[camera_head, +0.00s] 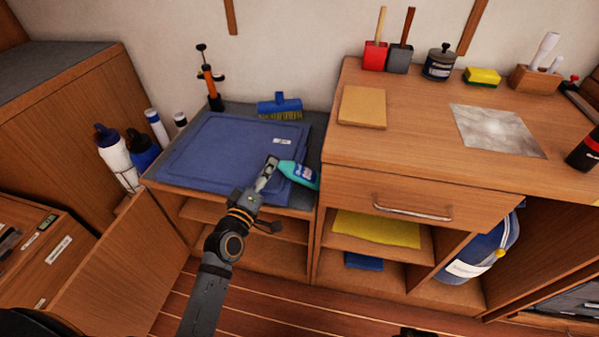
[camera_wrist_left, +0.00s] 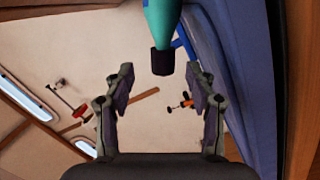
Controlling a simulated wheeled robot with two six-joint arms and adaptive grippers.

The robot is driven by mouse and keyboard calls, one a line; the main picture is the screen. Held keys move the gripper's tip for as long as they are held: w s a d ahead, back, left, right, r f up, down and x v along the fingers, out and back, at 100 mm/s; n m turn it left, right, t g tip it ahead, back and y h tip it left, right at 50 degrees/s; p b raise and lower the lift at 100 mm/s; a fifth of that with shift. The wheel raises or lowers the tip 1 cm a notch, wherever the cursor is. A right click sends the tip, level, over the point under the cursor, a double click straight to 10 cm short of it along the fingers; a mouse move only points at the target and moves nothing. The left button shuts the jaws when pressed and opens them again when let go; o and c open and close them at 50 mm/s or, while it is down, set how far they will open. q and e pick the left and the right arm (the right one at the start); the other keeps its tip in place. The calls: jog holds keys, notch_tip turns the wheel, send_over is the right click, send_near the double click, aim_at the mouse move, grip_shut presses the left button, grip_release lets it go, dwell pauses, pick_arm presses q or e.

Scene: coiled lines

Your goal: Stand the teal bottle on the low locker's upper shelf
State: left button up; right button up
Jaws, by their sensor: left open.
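The teal bottle (camera_head: 301,174) appears to lie on its side at the right front of the low locker's top, its cap end towards my left gripper. My left gripper (camera_head: 269,172) is open and empty, just left of the bottle. In the left wrist view, the bottle (camera_wrist_left: 162,22) and its dark cap (camera_wrist_left: 162,62) show beyond the open left gripper (camera_wrist_left: 163,92), apart from the fingers. The low locker's door (camera_head: 118,262) stands open at the left. Its upper shelf (camera_head: 200,212) shows partly beneath the top; my left arm hides part of the inside. My right gripper is not identifiable.
A blue board (camera_head: 215,150) covers much of the locker top, with a blue brush (camera_head: 280,105) and an orange-black tool (camera_head: 211,82) behind. White and blue bottles (camera_head: 117,155) stand left of the locker. The taller bench (camera_head: 420,130) rises at the right.

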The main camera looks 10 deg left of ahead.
pick_arm(q)
jog(key=shift+w+d+f, duration=0.15)
jog(key=shift+w, duration=1.2)
jog(key=shift+w+d+f, duration=0.1)
jog(key=shift+w+d, duration=0.05)
jog(key=shift+w, duration=1.2)
jog(key=shift+c, duration=0.4)
grip_shut()
